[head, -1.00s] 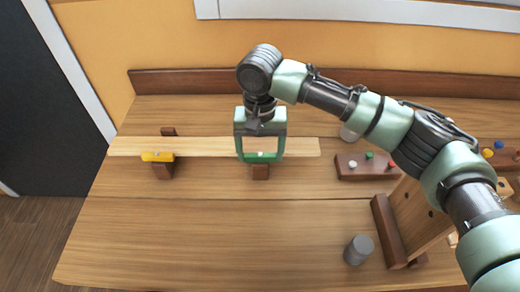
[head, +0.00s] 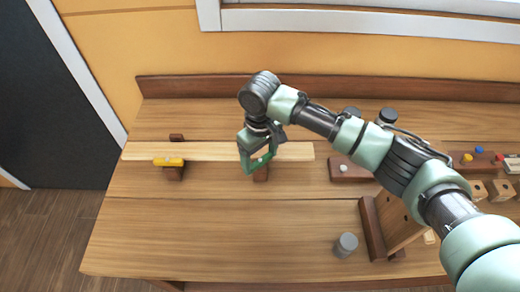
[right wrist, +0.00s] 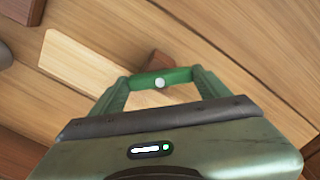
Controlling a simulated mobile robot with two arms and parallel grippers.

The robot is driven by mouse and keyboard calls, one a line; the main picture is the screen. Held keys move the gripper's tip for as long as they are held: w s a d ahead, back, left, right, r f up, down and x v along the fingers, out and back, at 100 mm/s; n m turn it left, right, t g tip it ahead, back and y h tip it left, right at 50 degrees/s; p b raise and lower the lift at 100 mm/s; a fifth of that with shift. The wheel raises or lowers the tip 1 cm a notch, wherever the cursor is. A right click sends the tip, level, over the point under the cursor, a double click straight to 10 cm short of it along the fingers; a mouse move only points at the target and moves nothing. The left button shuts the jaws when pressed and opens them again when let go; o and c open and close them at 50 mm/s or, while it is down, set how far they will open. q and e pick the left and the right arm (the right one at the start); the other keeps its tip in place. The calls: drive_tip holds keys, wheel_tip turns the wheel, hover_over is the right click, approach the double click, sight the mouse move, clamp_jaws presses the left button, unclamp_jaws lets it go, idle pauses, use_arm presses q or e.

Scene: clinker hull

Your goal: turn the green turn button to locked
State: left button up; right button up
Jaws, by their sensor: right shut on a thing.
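The green turn button (head: 261,161) is at the front edge of a pale plank (head: 215,152), over a dark brown block. My right gripper (head: 260,163) is shut on it, one finger at each end. The button is at a slant to the plank, its left end nearer the front of the bench. In the right wrist view the green turn button (right wrist: 162,79) spans between the fingertips (right wrist: 158,81), with a pale round pivot in its middle. My left gripper is not in view.
A yellow turn button (head: 168,161) lies along the plank's edge farther left. A grey cylinder (head: 346,245) and an upright wooden board (head: 402,218) stand at the right. Coloured pegs sit in brown blocks at the far right. The front left of the bench (head: 200,235) is clear.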

sight(260, 160)
drive_tip(key=n+p, duration=0.1)
drive_tip(key=n, duration=0.2)
drive_tip(key=n+p, duration=0.1)
drive_tip(key=shift+r+n+p, duration=0.25)
drive_tip(key=shift+n+p, duration=0.05)
drive_tip(key=shift+f+n+p, duration=0.15)
drive_tip(key=shift+n+p, duration=0.65)
drive_tip(key=shift+n, duration=1.7)
drive_tip(key=o, duration=1.4)
drive_tip(key=shift+c, duration=0.2)
wheel_tip(260, 160, up, 7)
drive_tip(key=shift+f+b, duration=0.15)
drive_tip(key=shift+b, duration=0.85)
drive_tip(key=shift+r, duration=0.55)
